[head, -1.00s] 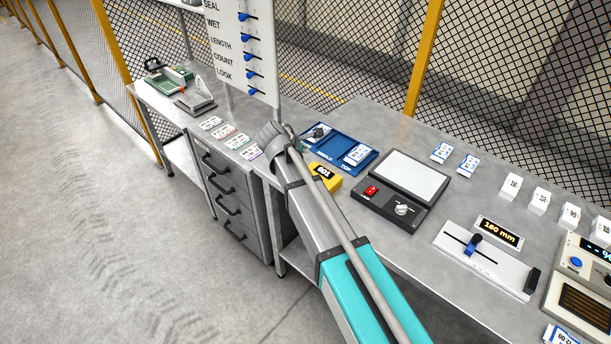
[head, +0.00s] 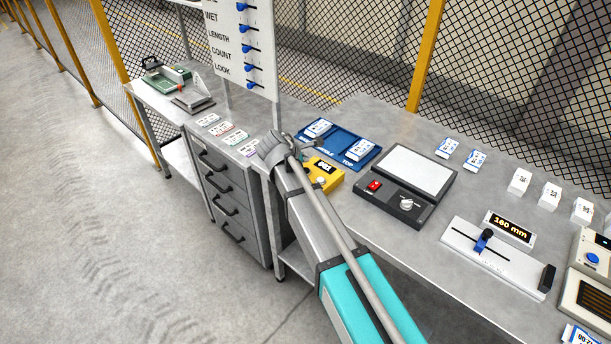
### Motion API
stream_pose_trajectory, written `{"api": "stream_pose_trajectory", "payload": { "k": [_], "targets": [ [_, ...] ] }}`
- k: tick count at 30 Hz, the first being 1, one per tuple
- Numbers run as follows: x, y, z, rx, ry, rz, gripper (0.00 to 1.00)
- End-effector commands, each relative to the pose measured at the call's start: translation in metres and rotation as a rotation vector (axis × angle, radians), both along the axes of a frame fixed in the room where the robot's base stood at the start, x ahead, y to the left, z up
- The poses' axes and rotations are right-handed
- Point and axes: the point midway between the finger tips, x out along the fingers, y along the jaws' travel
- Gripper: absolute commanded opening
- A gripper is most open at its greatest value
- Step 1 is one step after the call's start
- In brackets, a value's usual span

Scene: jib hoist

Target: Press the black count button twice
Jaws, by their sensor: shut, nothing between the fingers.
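A yellow counter box (head: 325,172) with a small dark display and a pale round knob sits on the bench in the head view, just right of my arm's end. Its digits are too small to read surely. I cannot make out a black button on it; my wrist covers its left side. My gripper (head: 312,142) is at the far end of the arm, above the box's back left part and mostly hidden by the wrist. Its fingers look shut and empty. I cannot tell whether they touch the box.
A blue tray (head: 343,139) with white-blue packs lies behind the box. A dark scale with a red switch (head: 374,186) stands to the right, then a slider gauge (head: 500,257). A drawer cabinet (head: 229,203) is at left. A sign board (head: 239,45) stands behind.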

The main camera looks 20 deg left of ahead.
Motion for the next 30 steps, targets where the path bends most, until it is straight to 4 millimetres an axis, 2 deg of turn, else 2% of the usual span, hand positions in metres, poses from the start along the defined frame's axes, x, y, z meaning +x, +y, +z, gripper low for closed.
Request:
{"api": "stream_pose_trajectory", "payload": {
  "k": [1, 9, 30],
  "targets": [
    [0.0, 0.0, -0.008, 0.0, 0.0, 0.0, 0.0],
    [0.0, 0.0, -0.02, 0.0, 0.0, 0.0, 0.0],
    [0.0, 0.0, -0.021, 0.0, 0.0, 0.0, 0.0]
  ]
}}
